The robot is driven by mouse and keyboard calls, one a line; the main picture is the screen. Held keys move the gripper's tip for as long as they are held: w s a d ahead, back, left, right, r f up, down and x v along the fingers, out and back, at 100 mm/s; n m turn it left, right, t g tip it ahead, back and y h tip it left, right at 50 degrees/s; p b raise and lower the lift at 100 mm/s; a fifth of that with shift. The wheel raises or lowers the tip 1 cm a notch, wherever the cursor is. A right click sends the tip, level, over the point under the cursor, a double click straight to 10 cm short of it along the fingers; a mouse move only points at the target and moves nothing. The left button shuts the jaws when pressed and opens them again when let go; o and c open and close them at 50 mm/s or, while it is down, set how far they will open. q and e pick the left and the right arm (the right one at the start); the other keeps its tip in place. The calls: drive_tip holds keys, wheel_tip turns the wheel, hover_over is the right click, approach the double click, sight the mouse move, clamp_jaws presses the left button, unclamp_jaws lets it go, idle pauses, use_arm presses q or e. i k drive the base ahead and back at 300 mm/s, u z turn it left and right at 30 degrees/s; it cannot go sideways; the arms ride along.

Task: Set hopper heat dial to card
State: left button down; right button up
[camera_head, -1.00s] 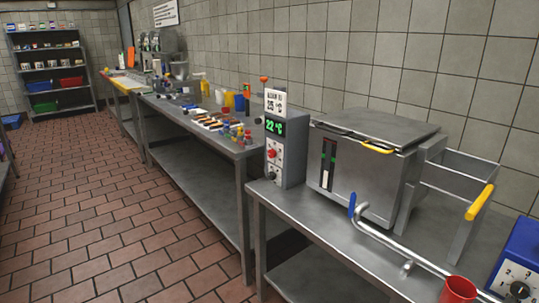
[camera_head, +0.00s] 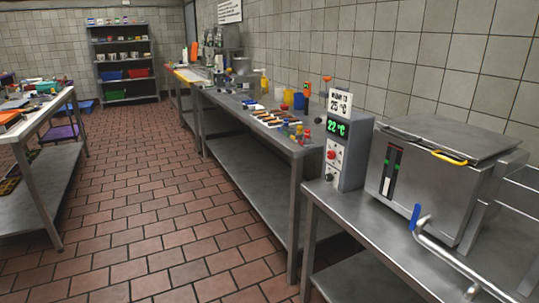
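The hopper (camera_head: 432,180) is a steel box with a lid and a yellow handle, on the steel table at the right. A grey control box (camera_head: 345,160) stands upright to its left. A white card (camera_head: 340,103) on top of the box reads 25 °C, with smaller text above that I cannot read surely. The green display (camera_head: 337,128) below it reads 22 °C. The box's front has a red knob (camera_head: 331,155) and a dark knob (camera_head: 329,177) lower down; their settings are too small to read. Neither of my grippers is in view.
The hopper table (camera_head: 365,232) has a blue-tipped pipe (camera_head: 450,258) at its front. A longer bench (camera_head: 222,100) with small items runs behind it. Another table (camera_head: 22,137) stands at the left. The tiled floor (camera_head: 150,220) between them is clear.

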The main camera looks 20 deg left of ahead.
sight(331, 155)
drive_tip(key=u, duration=1.35)
drive_tip(key=i, duration=3.55)
drive_tip(key=z, duration=2.45)
